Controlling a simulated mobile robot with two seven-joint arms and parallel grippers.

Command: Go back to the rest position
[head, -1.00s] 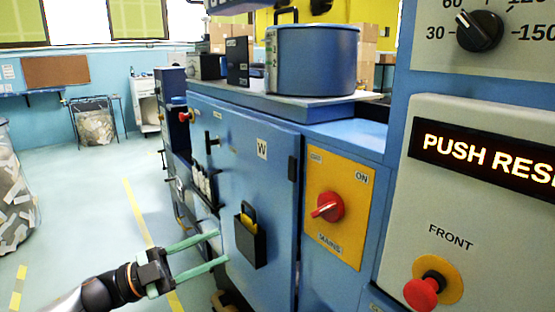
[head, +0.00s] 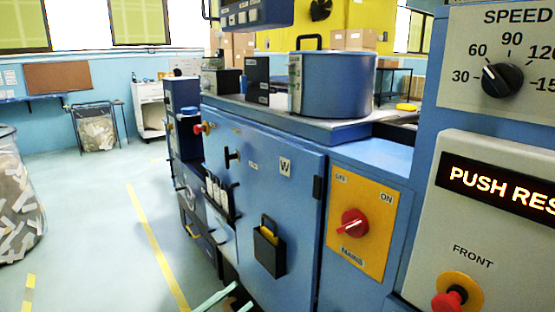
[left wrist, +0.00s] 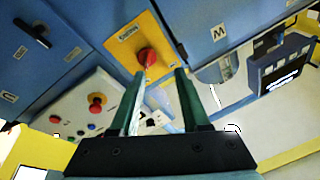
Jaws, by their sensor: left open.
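My left gripper (head: 224,299) shows only in part at the bottom edge of the head view, low in front of the blue machine cabinet (head: 297,205). In the left wrist view its two green fingers (left wrist: 160,73) are spread apart with nothing between them. The red mains knob (head: 353,223) sits on a yellow plate (head: 372,248) on the cabinet, up and right of the gripper in the head view. In the left wrist view the knob (left wrist: 147,57) appears beyond the fingertips, apart from them. My right gripper is in neither view.
A black holder (head: 269,252) with a yellow item sticks out from the cabinet door. A red stop button (head: 449,300) and a speed dial (head: 502,80) are at the right. A clear bin of paper scraps (head: 15,205) stands at the left. The floor between is free.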

